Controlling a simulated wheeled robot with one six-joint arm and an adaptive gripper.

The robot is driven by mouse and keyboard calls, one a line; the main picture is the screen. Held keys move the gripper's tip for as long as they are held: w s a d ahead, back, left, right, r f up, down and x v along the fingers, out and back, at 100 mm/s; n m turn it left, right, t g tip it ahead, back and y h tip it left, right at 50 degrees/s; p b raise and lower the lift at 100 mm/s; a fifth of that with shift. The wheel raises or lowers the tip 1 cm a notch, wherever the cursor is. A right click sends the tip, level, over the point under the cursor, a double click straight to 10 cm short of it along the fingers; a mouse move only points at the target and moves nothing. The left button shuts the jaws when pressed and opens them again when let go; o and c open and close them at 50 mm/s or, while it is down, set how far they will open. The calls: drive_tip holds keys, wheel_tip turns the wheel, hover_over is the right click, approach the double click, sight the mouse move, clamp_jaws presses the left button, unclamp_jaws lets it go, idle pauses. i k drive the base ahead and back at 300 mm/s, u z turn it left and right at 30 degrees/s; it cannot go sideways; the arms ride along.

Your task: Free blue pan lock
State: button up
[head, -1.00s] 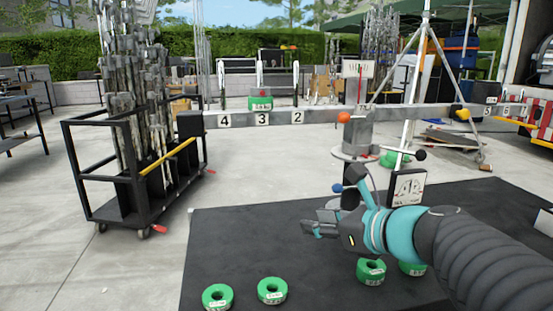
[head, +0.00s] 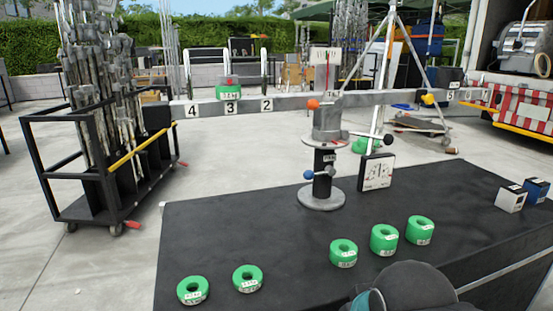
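The blue ball knob (head: 308,175) sits on the left side of the balance's dark post, low down, just above the round grey foot (head: 321,199). I take this knob for the blue pan lock; I cannot tell from the picture whether it is locked. The balance has a grey head (head: 330,122), an orange knob (head: 313,104), a black knob (head: 389,141) and a long grey beam (head: 290,101) with number labels. A yellow knob (head: 428,99) is on the beam's right part. My gripper is out of view; only a rounded part of my arm shows at the bottom edge.
Several green ring weights (head: 384,240) lie on the black table (head: 300,255). A square dial (head: 377,172) stands right of the post. Two small boxes (head: 511,198) are at the table's right. A green weight (head: 230,93) is at beam label 3. A black cart (head: 100,190) stands left.

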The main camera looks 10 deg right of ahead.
sight(309, 175)
drive_tip(key=u, duration=1.55)
drive_tip(key=k, duration=0.65)
drive_tip(key=z, duration=1.75)
drive_tip(key=i, duration=0.45)
drive_tip(key=u, duration=0.05)
